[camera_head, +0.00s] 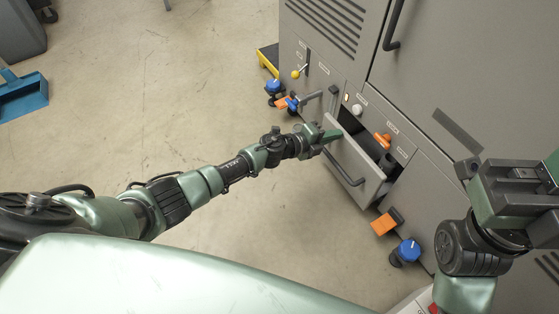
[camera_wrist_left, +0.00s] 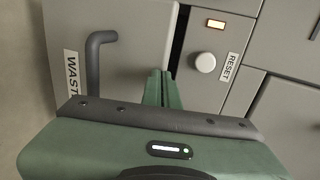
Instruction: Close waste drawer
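The waste drawer (camera_head: 352,157) is a grey drawer low in the grey machine, pulled part way out, its dark inside showing. Its front has a dark bar handle (camera_head: 343,170). In the left wrist view the drawer front (camera_wrist_left: 135,50) shows a WASTE label (camera_wrist_left: 71,75) and the handle (camera_wrist_left: 95,65); a dark gap lies along its edge. My left gripper (camera_head: 333,136) is at the drawer front's upper left end. Its green fingers (camera_wrist_left: 160,88) are together with nothing between them; I cannot tell if they touch the drawer. My right gripper (camera_head: 525,183) is at the right; its fingertips are unclear.
A blue dustpan (camera_head: 22,95) lies far left. The floor (camera_head: 180,90) between is clear.

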